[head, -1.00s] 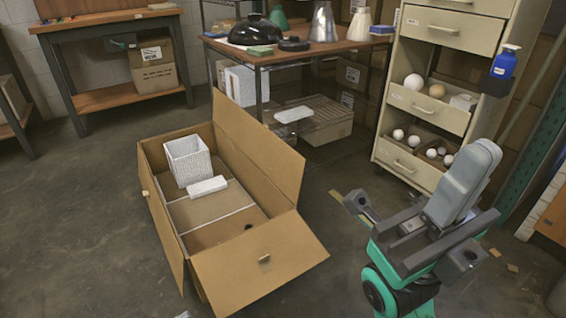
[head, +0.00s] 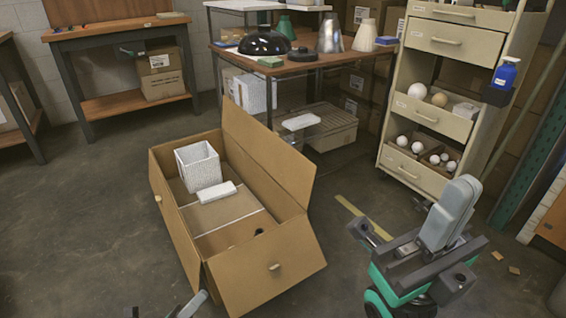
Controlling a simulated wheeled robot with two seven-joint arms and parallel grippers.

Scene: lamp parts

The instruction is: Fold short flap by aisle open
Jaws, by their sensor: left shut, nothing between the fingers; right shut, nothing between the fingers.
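An open cardboard box (head: 170,190) stands on the floor at centre left. Its near short flap (head: 245,277) is folded outward and slopes down toward me, with a small pale tab on it. The long right flap (head: 265,150) stands up and leans outward. The left long flap hangs down outside the box, also with a small tab. My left gripper (head: 188,304) barely shows at the bottom edge, shut, below the box's near left corner; most of it is cut off. My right gripper (head: 450,212) is shut and empty, right of the box and apart from it.
Inside the box are a white textured bin (head: 197,165) and a white block (head: 216,192). A workbench (head: 300,66) with lamp shades stands behind. A beige drawer cabinet (head: 440,85) stands at back right. Floor is open left of the box.

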